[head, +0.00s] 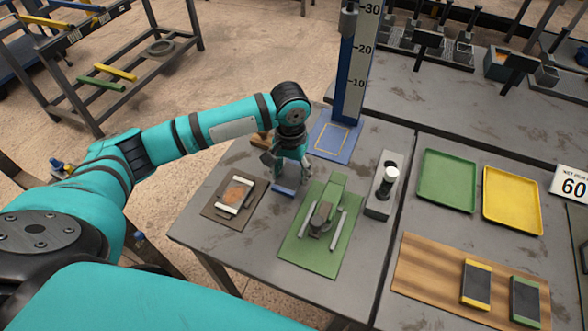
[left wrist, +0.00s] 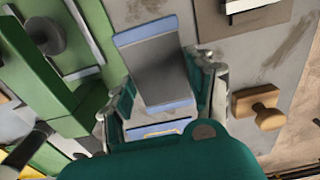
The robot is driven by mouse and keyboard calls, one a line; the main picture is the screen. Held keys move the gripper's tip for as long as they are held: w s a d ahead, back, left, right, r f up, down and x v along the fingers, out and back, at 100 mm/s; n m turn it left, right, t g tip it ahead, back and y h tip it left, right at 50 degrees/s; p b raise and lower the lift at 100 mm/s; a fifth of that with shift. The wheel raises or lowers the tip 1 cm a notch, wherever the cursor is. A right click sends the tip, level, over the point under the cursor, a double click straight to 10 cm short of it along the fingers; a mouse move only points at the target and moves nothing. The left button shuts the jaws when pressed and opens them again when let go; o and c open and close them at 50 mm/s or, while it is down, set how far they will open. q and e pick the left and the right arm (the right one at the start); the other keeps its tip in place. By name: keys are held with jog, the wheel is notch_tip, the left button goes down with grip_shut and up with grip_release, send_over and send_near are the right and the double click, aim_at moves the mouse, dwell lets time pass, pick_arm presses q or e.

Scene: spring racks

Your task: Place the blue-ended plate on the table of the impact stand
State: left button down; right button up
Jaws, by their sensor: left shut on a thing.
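The blue-ended plate is dark grey with a blue band at each end. In the left wrist view the plate (left wrist: 158,68) lies between the two fingers of my left gripper (left wrist: 160,90). In the head view only its blue end (head: 283,191) shows below my left gripper (head: 287,170), which is shut on it and hides the rest. I cannot tell its exact height above the bench. The impact stand is a tall blue post (head: 354,70) with a number scale. Its blue table (head: 326,147), with a yellow outline, is bare and lies behind and right of my gripper. My right gripper is not in view.
A green fixture (head: 297,251) stands just in front of my gripper, and a brown mat (head: 218,215) lies to its left. A wooden knob (left wrist: 258,107) is beside it. A grey block with a cylinder (head: 378,207), trays (head: 447,181) and a wooden board (head: 425,270) are farther right.

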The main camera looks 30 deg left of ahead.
aim_at(294, 165)
pick_arm(q)
jog(key=shift+w+a, duration=0.2)
jog(key=shift+w, duration=0.75)
jog(key=shift+w+a+f, duration=0.15)
jog(key=shift+w+a, duration=0.05)
jog(key=shift+w, duration=0.35)
notch_tip(294, 165, down, 3)
jog(key=shift+s+f+p, duration=0.1)
jog(key=shift+p, duration=0.45)
jog(key=shift+f, duration=0.15)
jog(key=c, duration=0.9)
grip_release()
jog(key=shift+f, duration=0.15)
jog(key=o, duration=0.5)
jog(key=shift+s, duration=0.1)
jog(key=shift+c, duration=0.2)
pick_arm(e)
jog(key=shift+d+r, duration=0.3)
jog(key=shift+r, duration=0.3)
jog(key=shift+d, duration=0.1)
